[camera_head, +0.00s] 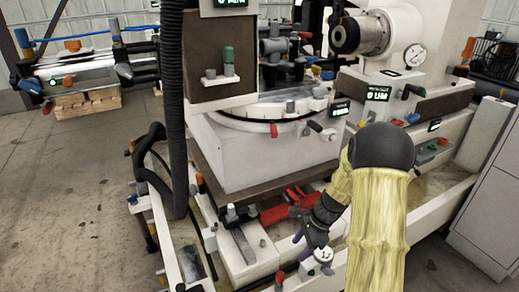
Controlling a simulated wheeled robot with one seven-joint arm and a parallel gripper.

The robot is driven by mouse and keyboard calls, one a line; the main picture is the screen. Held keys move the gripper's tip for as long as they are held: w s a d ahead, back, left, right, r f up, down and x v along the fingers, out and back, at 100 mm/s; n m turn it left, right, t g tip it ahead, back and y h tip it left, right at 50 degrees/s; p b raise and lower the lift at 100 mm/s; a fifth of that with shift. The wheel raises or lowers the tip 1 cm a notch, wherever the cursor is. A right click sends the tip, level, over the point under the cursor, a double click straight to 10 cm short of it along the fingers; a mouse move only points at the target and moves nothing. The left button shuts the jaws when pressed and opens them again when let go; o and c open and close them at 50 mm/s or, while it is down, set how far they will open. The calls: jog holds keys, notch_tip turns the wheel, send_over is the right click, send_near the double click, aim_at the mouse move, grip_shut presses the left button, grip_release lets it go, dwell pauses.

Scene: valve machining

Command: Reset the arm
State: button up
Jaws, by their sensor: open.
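My arm (376,220) shows at the lower right, in a yellow sleeve with a black joint at its top. It bends down and left to my dark gripper (303,243), which hangs over the machine's front ledge. The jaws are open, and I see nothing between them. The fingertips are small and partly lost against the machine parts behind. A red part (276,214) lies just left of and behind the gripper; I cannot tell whether they touch.
A white machine with a round table (266,117) stands behind the gripper. A spindle head (366,33) with a dial is at upper right. A black hose (173,110) hangs left of centre. A grey cabinet (489,205) is at right. Floor (60,200) is open at left.

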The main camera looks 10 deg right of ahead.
jog(key=s+a+r+n+t+h, duration=0.1)
jog(key=s+a+r+n+h, duration=0.15)
jog(key=s+r+n, duration=0.55)
jog(key=s+a+r+n+t+h, duration=0.25)
jog(key=s+r+n, duration=0.4)
jog(key=n, duration=0.35)
notch_tip(320, 180, up, 25)
jog(key=p, duration=2.6)
jog(key=shift+a+g+y+p, duration=0.3)
jog(key=shift+a+g+p, duration=0.1)
jog(key=shift+g, duration=0.05)
jog(key=shift+c, duration=0.4)
